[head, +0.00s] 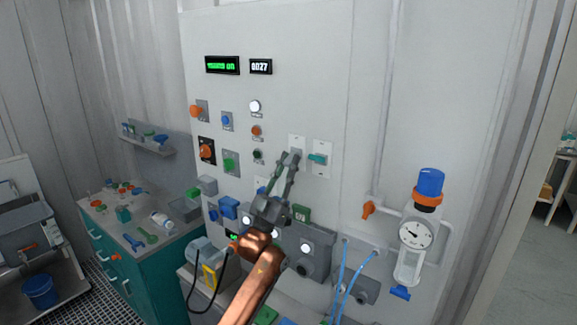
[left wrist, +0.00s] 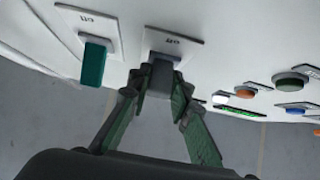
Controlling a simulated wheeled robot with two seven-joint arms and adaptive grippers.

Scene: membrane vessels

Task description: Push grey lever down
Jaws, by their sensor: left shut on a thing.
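The grey lever (head: 296,152) sits on a white switch plate on the tall light wall panel. In the left wrist view the grey lever (left wrist: 161,76) sticks out from a plate with a small label. My left gripper (head: 291,160) reaches up to it from below in the head view. In the left wrist view its green fingers (left wrist: 160,88) are closed on the lever's two sides. The fingers partly hide the lever, so its exact tilt is hard to tell. My right gripper is not in view.
A teal lever (head: 317,159) on its own plate is close beside the grey one, and also shows in the left wrist view (left wrist: 94,63). Knobs and buttons, such as an orange knob (head: 206,152), cover the panel's left. A gauge unit (head: 414,234) hangs at right.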

